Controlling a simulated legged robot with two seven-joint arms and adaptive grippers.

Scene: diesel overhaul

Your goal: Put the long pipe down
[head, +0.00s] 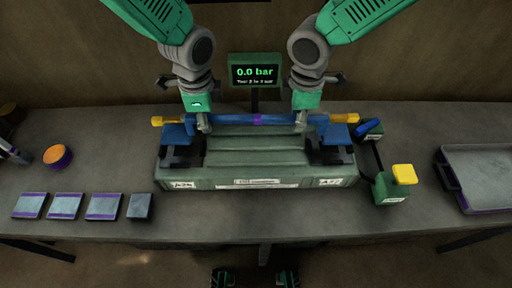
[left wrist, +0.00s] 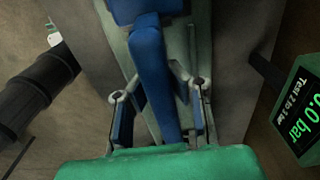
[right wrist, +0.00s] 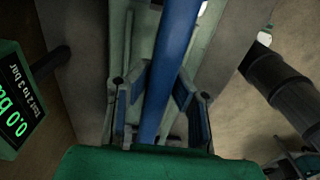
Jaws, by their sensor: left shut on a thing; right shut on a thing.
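The long blue pipe (head: 235,119) with a purple band at its middle lies level across the top of a green test bench (head: 250,173). Its ends are at the two blue end blocks, left (head: 175,134) and right (head: 338,133), which carry yellow parts. I cannot tell whether it rests in them. My left gripper (head: 203,124) is shut on the pipe near its left end. My right gripper (head: 300,122) is shut on it near its right end. The pipe runs between the fingers in the left wrist view (left wrist: 152,80) and the right wrist view (right wrist: 168,70).
A display (head: 254,72) reading 0.0 bar stands behind the bench. A green box with a yellow top (head: 404,174) stands to the right, before a grey tray (head: 480,170). Several flat plates (head: 66,206) and an orange-topped round part (head: 57,156) lie at left.

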